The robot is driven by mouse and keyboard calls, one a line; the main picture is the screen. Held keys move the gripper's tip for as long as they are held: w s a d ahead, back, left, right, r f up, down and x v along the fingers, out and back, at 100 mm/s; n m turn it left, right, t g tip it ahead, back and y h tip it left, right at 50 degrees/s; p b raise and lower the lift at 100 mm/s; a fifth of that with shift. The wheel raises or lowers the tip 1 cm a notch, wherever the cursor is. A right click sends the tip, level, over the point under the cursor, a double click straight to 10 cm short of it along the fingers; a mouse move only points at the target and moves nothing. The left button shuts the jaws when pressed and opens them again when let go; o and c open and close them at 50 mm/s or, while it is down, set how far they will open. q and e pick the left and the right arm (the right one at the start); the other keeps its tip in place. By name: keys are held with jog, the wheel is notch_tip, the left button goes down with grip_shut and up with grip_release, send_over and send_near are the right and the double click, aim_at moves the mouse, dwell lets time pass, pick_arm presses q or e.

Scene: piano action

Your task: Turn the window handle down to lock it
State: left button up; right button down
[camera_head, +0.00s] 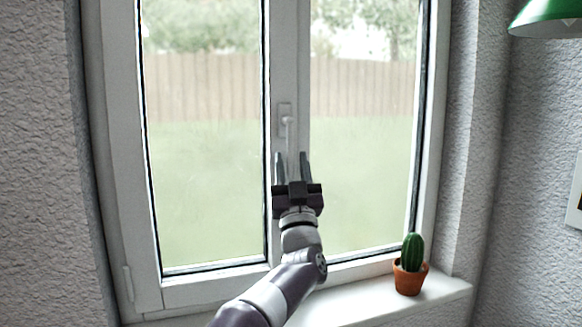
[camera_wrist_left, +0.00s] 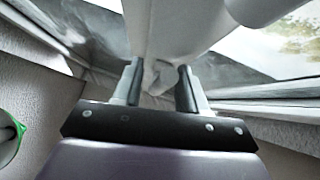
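The white window handle (camera_head: 288,124) is on the middle upright of the window frame. Its lever hangs down from the base plate, close to vertical, with its lower part running toward the gap between my fingers. My left gripper (camera_head: 292,160) is open just below the handle's base, fingers pointing up at the frame, one finger on each side of the lever's line. The left wrist view shows the two dark fingers (camera_wrist_left: 160,84) apart, with pale grey shapes between and above them. I cannot tell whether either finger touches the lever. My right gripper is not in view.
A cactus in a terracotta pot (camera_head: 408,278) stands on the white windowsill (camera_head: 372,304) at the right. A green lampshade (camera_head: 550,20) hangs at the upper right. Window glass lies on both sides of the middle upright, and rough grey walls flank the window.

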pick_arm(q)
jog(key=shift+f, duration=0.1)
jog(key=shift+s+f+b, duration=0.2)
jog(key=shift+f+b, duration=0.15)
jog(key=b+v, duration=0.3)
jog(key=v, duration=0.9)
jog(key=shift+r+b, duration=0.15)
jog(key=shift+b, duration=0.25)
